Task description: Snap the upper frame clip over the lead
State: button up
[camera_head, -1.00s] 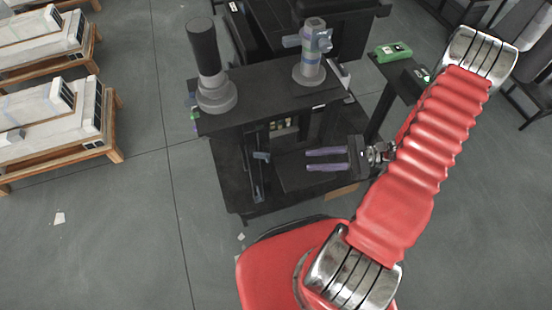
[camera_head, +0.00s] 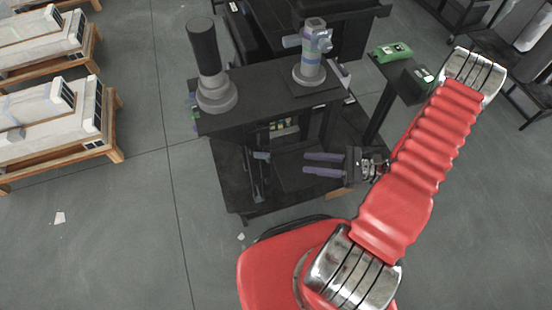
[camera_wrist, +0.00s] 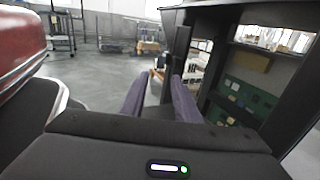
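My gripper (camera_head: 305,164) has two purple fingers spread apart with nothing between them. It reaches in from the right, low in front of the black bench (camera_head: 265,122), pointing left. A small grey-blue part (camera_head: 262,155) sits on a dark upright to the left of the fingertips, apart from them; I cannot tell whether it is the upper frame clip. In the wrist view the fingers (camera_wrist: 158,88) point toward a dark upright post (camera_wrist: 180,52). I cannot make out the lead in either view.
A dark cylinder (camera_head: 204,46) and a grey column with bluish clamps (camera_head: 312,62) stand on the bench top. A green device (camera_head: 392,50) lies on a side stand. In the wrist view a green board (camera_wrist: 238,100) sits inside the frame at right.

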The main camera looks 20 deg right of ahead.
send_near(262, 157)
jog(key=x, duration=0.5)
jog(key=shift+s+a+r, duration=0.1)
jog(key=shift+s+a, duration=0.1)
jog(key=shift+a, duration=0.05)
jog(key=shift+c, duration=0.6)
grip_shut()
